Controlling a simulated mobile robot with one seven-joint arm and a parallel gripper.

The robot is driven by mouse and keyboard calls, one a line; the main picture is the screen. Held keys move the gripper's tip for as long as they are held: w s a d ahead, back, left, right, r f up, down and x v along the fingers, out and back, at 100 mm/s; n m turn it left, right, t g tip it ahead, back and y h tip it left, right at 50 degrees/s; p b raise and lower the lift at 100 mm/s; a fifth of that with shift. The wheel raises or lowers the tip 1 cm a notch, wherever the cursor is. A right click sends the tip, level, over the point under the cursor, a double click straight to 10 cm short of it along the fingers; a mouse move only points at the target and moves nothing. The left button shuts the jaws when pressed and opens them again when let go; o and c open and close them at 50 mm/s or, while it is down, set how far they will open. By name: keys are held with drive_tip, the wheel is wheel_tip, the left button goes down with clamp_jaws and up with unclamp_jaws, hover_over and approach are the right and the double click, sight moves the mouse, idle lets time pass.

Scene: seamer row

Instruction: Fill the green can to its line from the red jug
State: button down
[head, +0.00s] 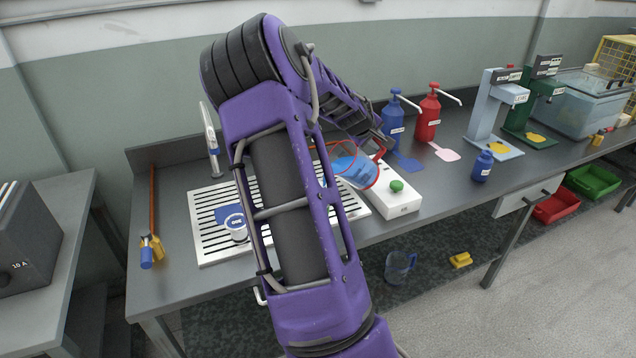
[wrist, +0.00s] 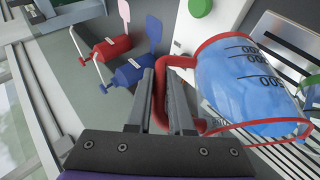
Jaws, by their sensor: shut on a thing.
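The red jug (head: 357,171) is clear with red trim and holds blue liquid. It looks tilted, above the drain grid and beside the white box. In the wrist view the jug (wrist: 235,85) shows dark volume marks on its side. My gripper (wrist: 164,85) is shut on the jug's red handle. In the head view the fingers are partly hidden behind my arm. I cannot clearly make out the green can or its line; only a thin green edge shows beside the jug at the right of the wrist view.
The slotted drain grid (head: 210,255) lies under my arm, with a small white-and-blue cup (head: 237,230) on it. A white box (head: 402,205) with a green knob stands right of the jug. Blue (head: 393,128) and red (head: 428,118) pump bottles stand behind. A clear jug (head: 399,267) is on the floor.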

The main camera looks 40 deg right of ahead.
sight(372, 160)
drive_tip(key=shift+w+a+r+n+h+b, duration=0.15)
drive_tip(key=shift+a+r+h+b, duration=0.2)
drive_tip(key=shift+r+h+b, duration=0.2)
drive_tip(key=shift+a+r+n+h+b, duration=0.1)
drive_tip(key=shift+a+r+h+b, duration=0.25)
drive_tip(key=shift+r, duration=0.25)
drive_tip(key=shift+w+a+r+n+h+b, duration=0.15)
drive_tip(key=shift+a+r+h+b, duration=0.25)
drive_tip(key=shift+r+b, duration=0.2)
idle(4.3)
drive_tip(key=shift+s+d, duration=0.1)
drive_tip(key=shift+s+d+y+p, duration=0.15)
drive_tip(key=shift+d+y+p, duration=0.15)
drive_tip(key=shift+p, duration=0.45)
drive_tip(key=f, duration=0.1)
drive_tip(key=d+f+y+p, duration=0.1)
drive_tip(key=d+f+m+y+p, duration=0.1)
drive_tip(key=shift+s+f, duration=0.2)
drive_tip(key=shift+w+a+f, duration=0.1)
drive_tip(key=shift+f, duration=0.15)
